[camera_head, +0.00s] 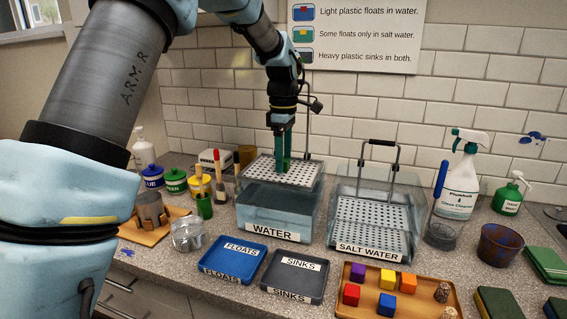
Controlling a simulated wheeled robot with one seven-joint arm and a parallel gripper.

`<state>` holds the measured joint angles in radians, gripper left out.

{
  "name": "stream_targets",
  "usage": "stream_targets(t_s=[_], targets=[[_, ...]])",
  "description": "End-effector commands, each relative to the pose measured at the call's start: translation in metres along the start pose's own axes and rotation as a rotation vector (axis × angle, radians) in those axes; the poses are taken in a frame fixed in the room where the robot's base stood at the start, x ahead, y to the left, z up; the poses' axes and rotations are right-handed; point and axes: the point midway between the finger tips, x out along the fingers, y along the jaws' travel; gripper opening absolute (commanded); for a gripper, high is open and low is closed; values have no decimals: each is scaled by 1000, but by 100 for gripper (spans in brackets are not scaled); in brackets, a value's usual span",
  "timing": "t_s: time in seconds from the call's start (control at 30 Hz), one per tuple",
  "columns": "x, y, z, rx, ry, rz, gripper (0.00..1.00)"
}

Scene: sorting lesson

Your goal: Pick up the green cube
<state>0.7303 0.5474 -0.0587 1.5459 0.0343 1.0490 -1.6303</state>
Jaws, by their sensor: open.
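My gripper (283,158) points straight down over the perforated basket (262,172) in the tank labelled WATER (272,236). Its fingers are open. A small green patch (287,163) shows at the fingertips, just above or on the basket; it looks like the green cube, mostly hidden by the fingers. I cannot tell whether the fingers touch it. The wooden tray (345,311) at the front right holds purple, yellow, orange, red and blue cubes, with no green one visible there.
The tank labelled SALT WATER (368,248) stands to the right. The blue FLOATS tray (236,258) and grey SINKS tray (296,275) lie in front. Paint jars (175,181), a brush pot (204,206) and a glass (187,236) crowd the left; spray bottle (459,185) at right.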

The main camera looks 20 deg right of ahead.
Motion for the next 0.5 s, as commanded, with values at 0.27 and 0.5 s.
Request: stream_targets(t_s=[0.27,0.5], targets=[[0,0,0,0,0,0,53],[0,0,0,0,0,0,26]])
